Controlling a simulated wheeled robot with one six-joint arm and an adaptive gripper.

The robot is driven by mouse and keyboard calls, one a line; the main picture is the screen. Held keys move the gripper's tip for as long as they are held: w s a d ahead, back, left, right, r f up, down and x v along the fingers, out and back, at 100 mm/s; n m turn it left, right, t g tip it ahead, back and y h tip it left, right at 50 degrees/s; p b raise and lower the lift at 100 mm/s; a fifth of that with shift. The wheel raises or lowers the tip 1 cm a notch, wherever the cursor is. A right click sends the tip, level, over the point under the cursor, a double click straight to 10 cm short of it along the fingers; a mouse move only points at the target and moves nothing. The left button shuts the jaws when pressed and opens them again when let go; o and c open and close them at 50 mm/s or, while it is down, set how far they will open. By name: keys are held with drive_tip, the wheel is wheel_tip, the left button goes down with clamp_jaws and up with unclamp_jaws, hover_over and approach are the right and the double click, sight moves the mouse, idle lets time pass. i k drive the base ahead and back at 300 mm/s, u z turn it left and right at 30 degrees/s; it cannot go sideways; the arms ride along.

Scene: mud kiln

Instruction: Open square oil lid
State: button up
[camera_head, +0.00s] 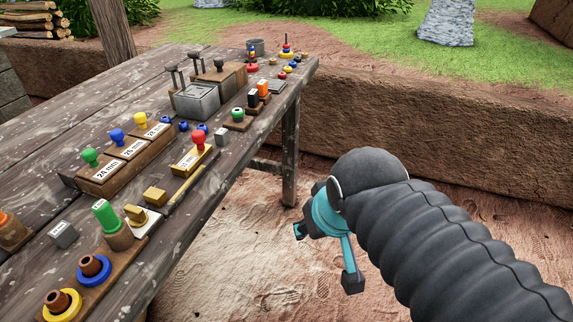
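A square grey metal container (197,104) stands on the wooden table (60,110), toward its far end. A flat square top covers it, and a dark upright handle (173,75) rises at its back left. My gripper (327,256) hangs over the ground to the right of the table, well apart from the container. Its teal and dark fingers look spread apart, with nothing visible between them. The dark sleeved arm hides part of the gripper.
A wooden box (221,74) stands just behind the metal container. Blocks with coloured knobs (130,146), pegs with rings (92,268) and small blocks crowd the table's right side. An earth wall (440,130) runs behind. Sandy ground (235,260) beside the table is clear.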

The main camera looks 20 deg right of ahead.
sight(218, 74)
drive_tip(key=k, duration=0.55)
drive_tip(key=z, duration=0.45)
drive_tip(key=i, duration=1.25)
drive_tip(key=u, duration=0.5)
